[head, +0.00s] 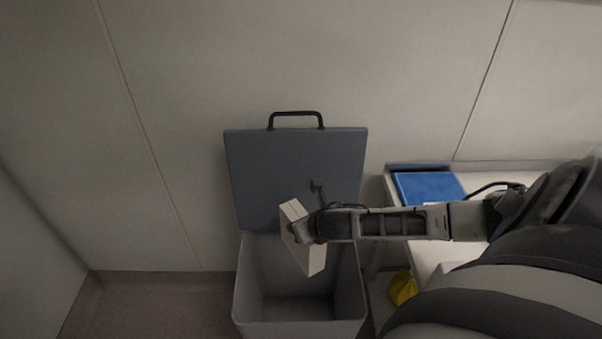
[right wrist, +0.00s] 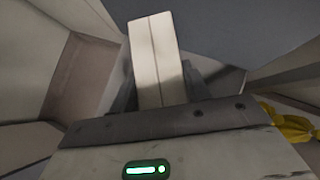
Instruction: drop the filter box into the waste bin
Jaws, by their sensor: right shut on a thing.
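The filter box (head: 312,258) is a slim off-white box, held tilted over the opening of the waste bin. My right gripper (head: 303,230) is shut on it near its upper part. The box also shows in the right wrist view (right wrist: 155,60), standing out beyond the gripper body, with a seam along its length. The waste bin (head: 245,290) is grey and looks empty inside where I can see. Its dark grey lid (head: 270,180) stands open against the wall, with a black handle on top. The fingertips are mostly hidden. My left gripper is out of view.
A white bench (head: 428,255) stands right of the bin, with a blue tray or mat (head: 428,186) at its back. A yellow object (head: 403,288) sits low between bin and bench. The floor (head: 150,305) left of the bin is clear.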

